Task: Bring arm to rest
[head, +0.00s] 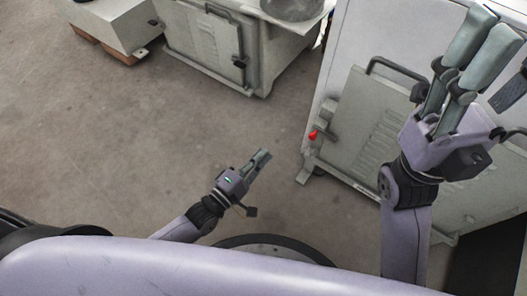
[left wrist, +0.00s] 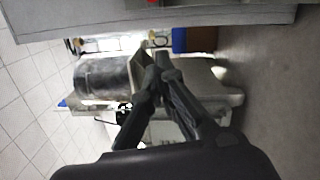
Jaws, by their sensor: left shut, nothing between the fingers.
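My left gripper (head: 262,158) is low over the floor in the middle of the head view, with its fingers together and nothing between them. In the left wrist view its dark fingers (left wrist: 154,66) meet at the tips, empty. My right gripper (head: 499,24) is raised at the upper right of the head view, close to the camera and in front of a light grey cabinet. Its two long fingers lie nearly parallel, pointing up, with no object visible between them. I cannot tell whether they touch.
A grey cabinet with a handle (head: 396,70) and red knob (head: 313,135) stands at the right. Another grey machine (head: 205,50) stands at the back. Bare floor (head: 110,130) lies left of the left gripper. The left wrist view shows a dark cylinder (left wrist: 103,78) on a machine, sideways.

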